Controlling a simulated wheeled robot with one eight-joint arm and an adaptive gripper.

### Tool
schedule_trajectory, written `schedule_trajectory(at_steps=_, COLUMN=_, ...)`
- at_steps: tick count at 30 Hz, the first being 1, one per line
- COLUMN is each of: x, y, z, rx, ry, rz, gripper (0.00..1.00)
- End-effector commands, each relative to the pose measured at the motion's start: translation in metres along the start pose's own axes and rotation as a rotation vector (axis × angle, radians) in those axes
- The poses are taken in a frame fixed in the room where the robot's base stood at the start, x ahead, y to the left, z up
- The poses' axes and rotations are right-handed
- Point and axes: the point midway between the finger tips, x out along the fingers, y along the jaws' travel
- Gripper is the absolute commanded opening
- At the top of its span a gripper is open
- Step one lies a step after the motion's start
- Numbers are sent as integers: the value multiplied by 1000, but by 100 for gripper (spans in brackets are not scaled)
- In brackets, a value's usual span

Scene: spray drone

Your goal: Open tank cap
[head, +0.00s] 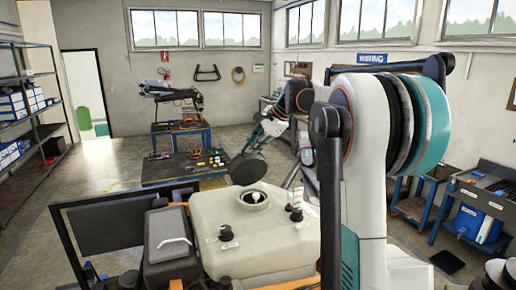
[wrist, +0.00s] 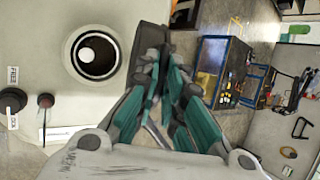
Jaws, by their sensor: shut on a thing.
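The beige spray tank (head: 235,232) stands in front of me. Its round filler opening (head: 254,198) is uncovered, and it also shows in the wrist view (wrist: 97,52) with a pale disc inside. The dark round tank cap (head: 248,169) is off the opening, tilted in the air just above and behind it. My gripper (head: 262,145) is shut on the cap.
Small dark knobs (head: 226,233) stand on the tank top. A dark grey box (head: 170,243) sits beside the tank on the left. A workbench (head: 185,167) with small items is behind, and a shelf (head: 30,120) lines the left wall. Open floor lies between.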

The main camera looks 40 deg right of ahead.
Motion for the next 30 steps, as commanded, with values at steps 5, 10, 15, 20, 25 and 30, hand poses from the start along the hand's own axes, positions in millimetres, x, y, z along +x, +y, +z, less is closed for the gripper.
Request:
schedule_trajectory(at_steps=5, x=4, y=-23, z=-1, rx=38, ry=0, rz=93, gripper=0)
schedule_trajectory(at_steps=10, x=8, y=-37, z=-3, rx=57, ry=-1, rz=137, gripper=0)
schedule_trajectory(at_steps=15, x=13, y=-47, z=-5, rx=56, ry=0, rz=135, gripper=0)
schedule_trajectory(at_steps=20, x=16, y=-52, z=-6, rx=56, ry=0, rz=134, gripper=0)
schedule_trajectory(at_steps=25, x=17, y=-54, z=-7, rx=55, ry=0, rz=133, gripper=0)
schedule_trajectory(at_steps=30, x=18, y=-55, z=-7, rx=55, ry=0, rz=133, gripper=0)
